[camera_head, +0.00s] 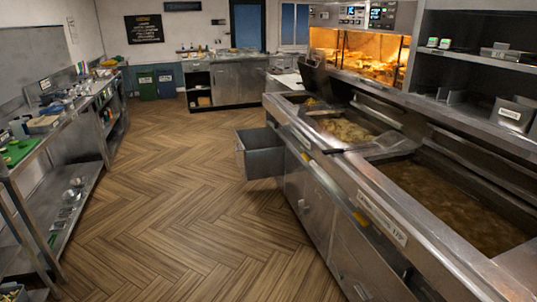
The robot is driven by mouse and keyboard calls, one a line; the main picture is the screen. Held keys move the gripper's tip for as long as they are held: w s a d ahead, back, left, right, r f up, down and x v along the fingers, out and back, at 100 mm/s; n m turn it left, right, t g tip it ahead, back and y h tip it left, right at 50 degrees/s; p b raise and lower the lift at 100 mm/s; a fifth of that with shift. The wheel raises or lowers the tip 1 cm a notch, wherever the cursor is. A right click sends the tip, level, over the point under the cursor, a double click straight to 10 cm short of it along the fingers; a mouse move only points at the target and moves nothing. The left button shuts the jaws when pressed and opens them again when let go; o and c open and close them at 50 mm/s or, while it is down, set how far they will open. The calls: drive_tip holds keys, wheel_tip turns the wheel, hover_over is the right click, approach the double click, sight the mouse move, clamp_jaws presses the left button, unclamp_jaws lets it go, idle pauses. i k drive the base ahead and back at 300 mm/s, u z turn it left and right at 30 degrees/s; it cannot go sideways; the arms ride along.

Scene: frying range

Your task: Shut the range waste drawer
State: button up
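The range waste drawer (257,157) is a grey metal box drawer. It sticks out to the left from the front of the frying range (310,180), around the middle of the picture, and stands open over the floor. Its front panel faces left and its top is open; I cannot see what is inside. The steel range runs along the right side, with fryer wells (345,130) of oil and food on top. My gripper is not in view.
Wooden herringbone floor (170,190) is clear between the range and the left steel shelving bench (75,200). Green and dark blue bins (147,85) and a steel cabinet (238,82) stand at the back.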

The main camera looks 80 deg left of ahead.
sight(260, 153)
drive_tip(key=u, duration=0.4)
drive_tip(key=k, duration=0.95)
drive_tip(key=u, duration=1.25)
drive_tip(key=i, duration=1)
drive_tip(key=u, duration=1.4)
drive_tip(key=i, duration=2.8)
drive_tip(key=u, duration=0.15)
drive_tip(key=i, duration=1.4)
drive_tip(key=u, duration=0.15)
